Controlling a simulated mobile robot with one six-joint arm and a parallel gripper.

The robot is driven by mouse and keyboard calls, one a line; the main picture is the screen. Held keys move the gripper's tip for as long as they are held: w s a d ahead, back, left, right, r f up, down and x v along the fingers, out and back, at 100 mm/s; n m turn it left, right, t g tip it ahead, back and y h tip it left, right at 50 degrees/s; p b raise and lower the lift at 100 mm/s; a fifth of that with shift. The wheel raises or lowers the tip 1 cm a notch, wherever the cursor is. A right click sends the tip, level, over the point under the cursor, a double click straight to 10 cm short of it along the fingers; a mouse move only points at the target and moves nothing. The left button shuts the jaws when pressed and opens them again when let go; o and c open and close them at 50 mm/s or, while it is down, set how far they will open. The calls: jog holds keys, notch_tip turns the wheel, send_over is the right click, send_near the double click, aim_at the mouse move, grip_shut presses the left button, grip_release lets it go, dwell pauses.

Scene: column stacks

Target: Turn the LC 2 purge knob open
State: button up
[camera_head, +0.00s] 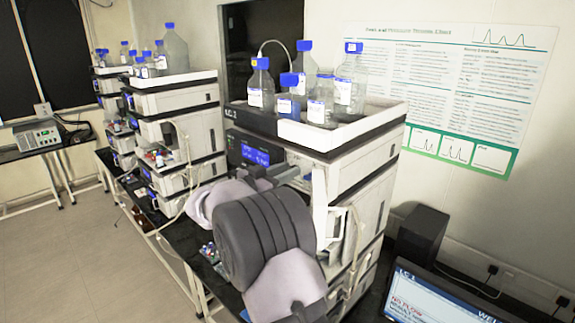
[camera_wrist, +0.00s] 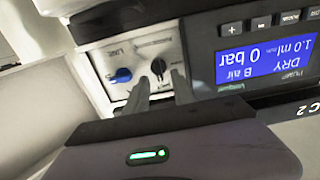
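In the wrist view, which looks upside down, a pale panel carries a blue knob (camera_wrist: 122,75) and a black knob (camera_wrist: 158,67). The small lettering by the knobs is too blurred to read surely, so I cannot tell which is the purge knob. A partly cut-off "C 2" marking shows at the right. My gripper (camera_wrist: 163,84) has two grey fingers spread apart with a gap between them. Contact with the knob cannot be told.
A lit blue pump display (camera_wrist: 265,62) reads "DRY", "B air" and "0 bar". In the head view, a near stack bears a white tray (camera_head: 345,134) of blue-capped bottles (camera_head: 307,70). More stacks (camera_head: 175,100) stand behind. Open floor (camera_head: 80,235) lies at left; a monitor (camera_head: 430,300) stands front right.

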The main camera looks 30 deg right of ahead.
jog(key=shift+w+d, duration=0.15)
jog(key=shift+d, duration=0.1)
grip_shut()
